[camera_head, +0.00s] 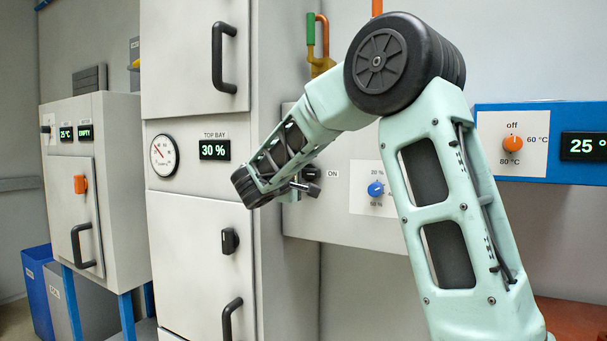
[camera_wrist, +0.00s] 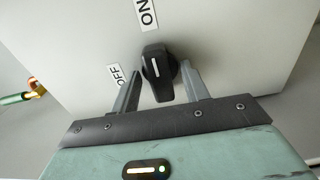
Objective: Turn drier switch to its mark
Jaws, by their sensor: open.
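A black rotary switch (camera_wrist: 158,78) with a white line on its face sits on a pale panel in the wrist view. The line runs up the picture, roughly toward the ON label (camera_wrist: 148,13). The OFF label (camera_wrist: 118,76) is to the left of the switch. My gripper (camera_wrist: 162,70) is open, with one finger on each side of the switch; the right finger is very close to it, and I cannot tell if it touches. In the head view my gripper (camera_head: 300,187) is at the black switch (camera_head: 312,173), partly hiding it, beside the ON label (camera_head: 333,174).
A blue knob (camera_head: 376,189) is to the right on the same panel, partly near my arm. A blue-framed panel with an orange knob (camera_head: 512,142) is farther right. A tall cabinet (camera_head: 190,215) with handles stands close on the left. Coloured pipes (camera_head: 318,45) rise above.

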